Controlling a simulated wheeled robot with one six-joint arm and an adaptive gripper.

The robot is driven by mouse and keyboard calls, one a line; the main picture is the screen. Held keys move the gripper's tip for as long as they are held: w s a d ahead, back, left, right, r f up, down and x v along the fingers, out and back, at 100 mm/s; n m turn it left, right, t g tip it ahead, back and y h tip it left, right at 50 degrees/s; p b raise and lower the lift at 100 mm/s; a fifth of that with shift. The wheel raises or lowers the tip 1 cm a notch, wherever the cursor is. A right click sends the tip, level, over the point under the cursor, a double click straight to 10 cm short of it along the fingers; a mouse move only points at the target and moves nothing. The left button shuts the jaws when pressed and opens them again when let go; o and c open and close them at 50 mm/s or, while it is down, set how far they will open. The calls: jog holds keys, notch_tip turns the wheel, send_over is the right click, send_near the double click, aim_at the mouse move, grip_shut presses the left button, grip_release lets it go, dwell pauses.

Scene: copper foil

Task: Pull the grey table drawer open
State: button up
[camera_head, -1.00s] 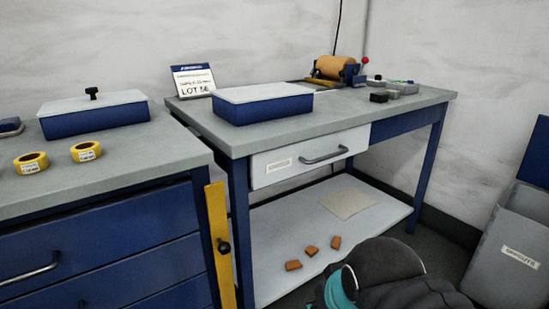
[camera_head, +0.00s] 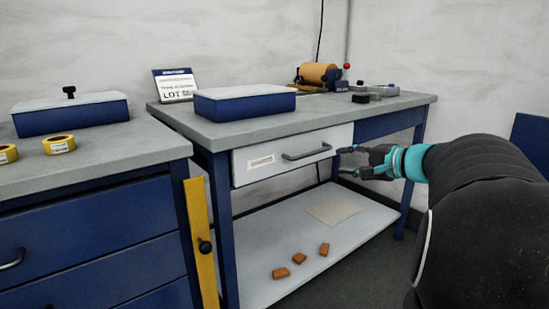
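The grey table drawer (camera_head: 270,165) is a light grey front with a label, set under the top of the blue-legged table (camera_head: 215,130). It looks shut, its front about level with the table frame. I cannot tell the exact depth between the fingers and the handle.
A blue box with a grey lid (camera_head: 245,103) and a lot sign (camera_head: 175,86) stand on the table. A lower shelf (camera_head: 265,240) holds several copper-coloured pieces and a beige sheet (camera_head: 334,210). A blue cabinet (camera_head: 95,240) with a yellow upright (camera_head: 201,240) stands at left.

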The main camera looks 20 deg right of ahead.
aim_at(319, 152)
jog(key=shift+m+t, duration=0.3)
jog(key=shift+m, duration=0.1)
jog(key=d+x, duration=0.1)
jog(key=x, duration=0.7)
jog(key=w+d+x, duration=0.1)
jog(key=x, duration=0.4)
jog(key=shift+w+d+r, duration=0.1)
jog(key=shift+d+r, duration=0.2)
jog(key=shift+d, duration=0.1)
grip_shut()
